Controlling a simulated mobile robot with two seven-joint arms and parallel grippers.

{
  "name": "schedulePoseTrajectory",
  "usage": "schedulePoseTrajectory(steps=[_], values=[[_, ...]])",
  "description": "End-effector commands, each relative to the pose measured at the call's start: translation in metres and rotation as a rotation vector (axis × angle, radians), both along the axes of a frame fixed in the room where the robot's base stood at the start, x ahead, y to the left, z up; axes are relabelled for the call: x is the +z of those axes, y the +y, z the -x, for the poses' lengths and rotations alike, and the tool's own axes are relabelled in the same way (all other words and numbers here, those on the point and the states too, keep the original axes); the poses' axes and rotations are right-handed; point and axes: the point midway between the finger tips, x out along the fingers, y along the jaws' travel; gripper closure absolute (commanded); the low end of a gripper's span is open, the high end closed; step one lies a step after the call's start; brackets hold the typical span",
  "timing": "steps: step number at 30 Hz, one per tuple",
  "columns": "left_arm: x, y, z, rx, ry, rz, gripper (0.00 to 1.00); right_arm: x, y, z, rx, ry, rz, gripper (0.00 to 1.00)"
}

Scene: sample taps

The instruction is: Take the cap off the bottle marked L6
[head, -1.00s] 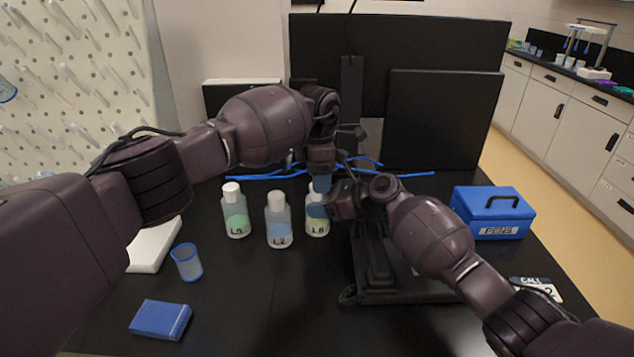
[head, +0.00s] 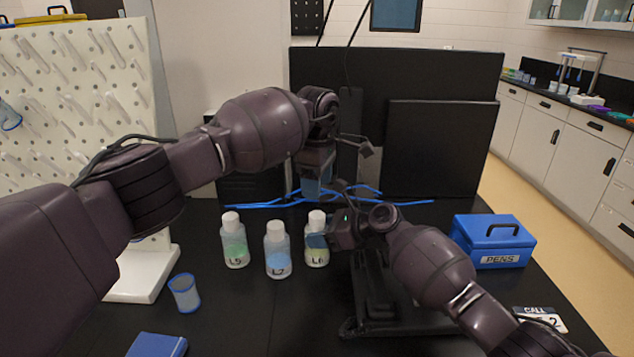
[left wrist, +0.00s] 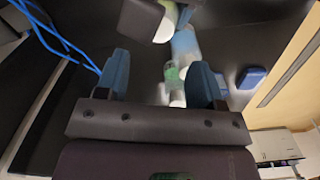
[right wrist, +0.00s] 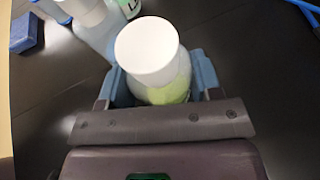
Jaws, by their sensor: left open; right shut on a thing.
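The bottle marked L6 (head: 317,257) stands upright on the black bench with yellow-green liquid. Its white cap (head: 317,219) is on; the right wrist view shows the cap (right wrist: 147,50) from above. My right gripper (head: 318,241) is shut around the bottle's body below the cap, with a blue finger on each side in the right wrist view. My left gripper (head: 316,188) is open above the cap, apart from it. In the left wrist view its fingers (left wrist: 160,82) are spread and hold nothing.
Bottles L5 (head: 234,245) and L2 (head: 277,255) stand left of L6. A mesh cup (head: 184,293) and blue box (head: 157,346) are nearer. A blue PENS box (head: 493,242) is right, blue tubing (head: 260,204) behind.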

Motion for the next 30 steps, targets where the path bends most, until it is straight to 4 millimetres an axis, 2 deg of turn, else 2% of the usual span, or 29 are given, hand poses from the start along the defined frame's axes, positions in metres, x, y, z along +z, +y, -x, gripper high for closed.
schedulePoseTrajectory(steps=[5,19,24,30], values=[[-0.009,0.000,0.000,-0.026,0.003,-0.001,0.38,0.000,0.000,0.000,0.000,0.000,0.000,1.00],[-0.069,0.000,0.000,-0.023,0.002,0.000,0.38,0.000,0.000,0.000,0.000,0.000,0.000,1.00],[-0.079,0.000,0.000,-0.023,0.002,-0.001,0.38,0.000,0.000,0.000,0.000,0.000,0.000,1.00],[-0.081,0.000,0.000,-0.023,0.001,0.000,0.38,0.000,0.000,0.000,0.000,0.000,0.000,1.00]])
